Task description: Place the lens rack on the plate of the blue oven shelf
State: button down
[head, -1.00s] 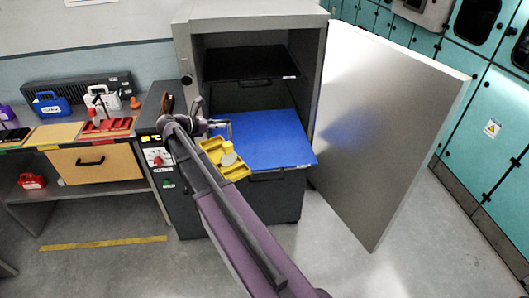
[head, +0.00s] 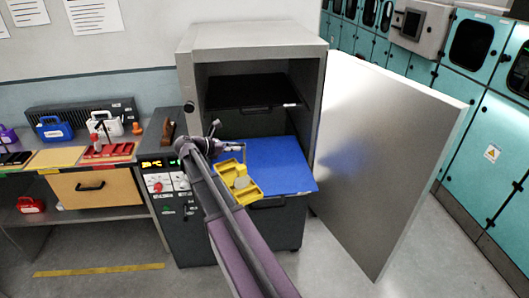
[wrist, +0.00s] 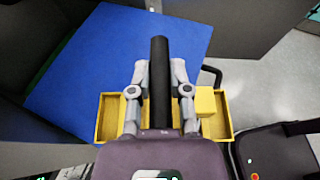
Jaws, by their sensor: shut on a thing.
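The lens rack is a yellow tray (head: 240,190) with open compartments and a pale round piece and a yellow block in it. My gripper (head: 233,148) is shut on it and holds it at the left front of the blue oven shelf plate (head: 285,170). In the wrist view the rack (wrist: 108,118) lies crosswise under my fingers (wrist: 160,90), with a dark bar between them. The blue plate (wrist: 120,60) extends beyond it. The rack overlaps the plate's near edge there. I cannot tell whether it touches the plate.
The grey oven (head: 250,38) is open, its door (head: 385,150) swung out to the right. A dark upper shelf (head: 245,92) is above the blue plate. A control cabinet (head: 165,205) stands left of the opening. Most of the plate is clear.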

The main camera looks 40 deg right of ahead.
jog(key=s+d+f+b, duration=0.1)
jog(key=d, duration=1)
jog(key=shift+s+d, duration=0.15)
jog(key=shift+d, duration=0.15)
jog(key=shift+d+f+b, duration=0.35)
jog(key=shift+f+b, duration=0.55)
jog(key=shift+f, duration=0.05)
jog(key=shift+d+f+b, duration=0.3)
jog(key=shift+f+b, duration=0.6)
jog(key=c, duration=0.6)
grip_release()
jog(key=shift+s, duration=0.1)
